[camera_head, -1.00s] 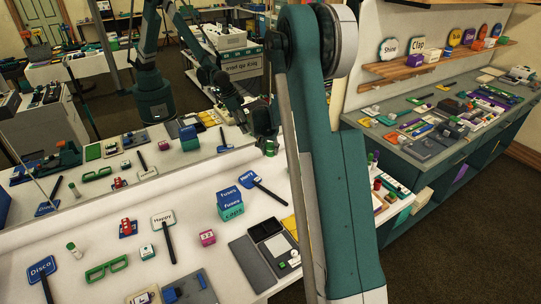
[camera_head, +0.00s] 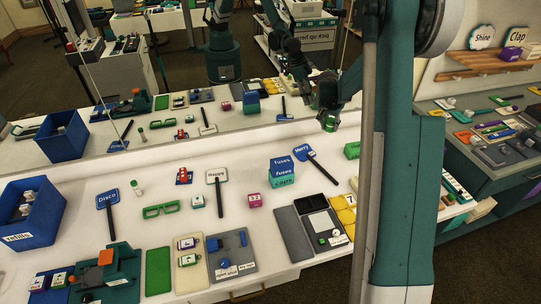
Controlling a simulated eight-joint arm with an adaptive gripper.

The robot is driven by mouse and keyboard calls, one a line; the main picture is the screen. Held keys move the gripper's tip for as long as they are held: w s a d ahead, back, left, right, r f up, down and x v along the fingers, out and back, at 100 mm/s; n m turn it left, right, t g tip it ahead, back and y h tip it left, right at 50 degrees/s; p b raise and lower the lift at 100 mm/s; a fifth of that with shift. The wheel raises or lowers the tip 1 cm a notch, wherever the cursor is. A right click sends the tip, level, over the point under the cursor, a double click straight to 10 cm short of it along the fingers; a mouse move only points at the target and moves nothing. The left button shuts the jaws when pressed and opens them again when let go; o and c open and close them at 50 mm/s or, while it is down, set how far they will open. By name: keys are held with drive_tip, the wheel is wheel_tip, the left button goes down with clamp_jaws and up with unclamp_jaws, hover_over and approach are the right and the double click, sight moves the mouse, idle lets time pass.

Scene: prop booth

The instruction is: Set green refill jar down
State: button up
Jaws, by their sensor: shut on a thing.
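My gripper (camera_head: 328,115) is at the upper right, above the back part of the white table (camera_head: 110,172), in front of the mirror. Its dark fingers are shut on the green refill jar (camera_head: 328,125), of which only a small green part shows below the fingers. The jar appears held above the table; how far above is hard to tell.
A blue bin (camera_head: 38,236) labelled "refills" holds several jars at the left. Blue and teal fuse boxes (camera_head: 282,175), a "Merry" sign (camera_head: 302,151) and a dark tray (camera_head: 296,233) lie nearest. Bare table shows between the sign props.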

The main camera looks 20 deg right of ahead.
drive_tip(key=s+a+n, duration=0.1)
drive_tip(key=s+a, duration=0.2)
drive_tip(key=a, duration=1.9)
drive_tip(key=s+a, duration=0.3)
drive_tip(key=a, duration=1.9)
drive_tip(key=shift+r+n+y, duration=0.15)
drive_tip(key=shift+n+y, duration=0.15)
drive_tip(key=shift+n, duration=0.1)
drive_tip(key=shift+f+b, duration=0.6)
drive_tip(key=shift+f, duration=2.55)
drive_tip(key=shift+f, duration=0.15)
drive_tip(key=shift+f, duration=1.7)
drive_tip(key=shift+f+b, duration=0.15)
drive_tip(key=shift+b, duration=0.2)
drive_tip(key=o, duration=0.9)
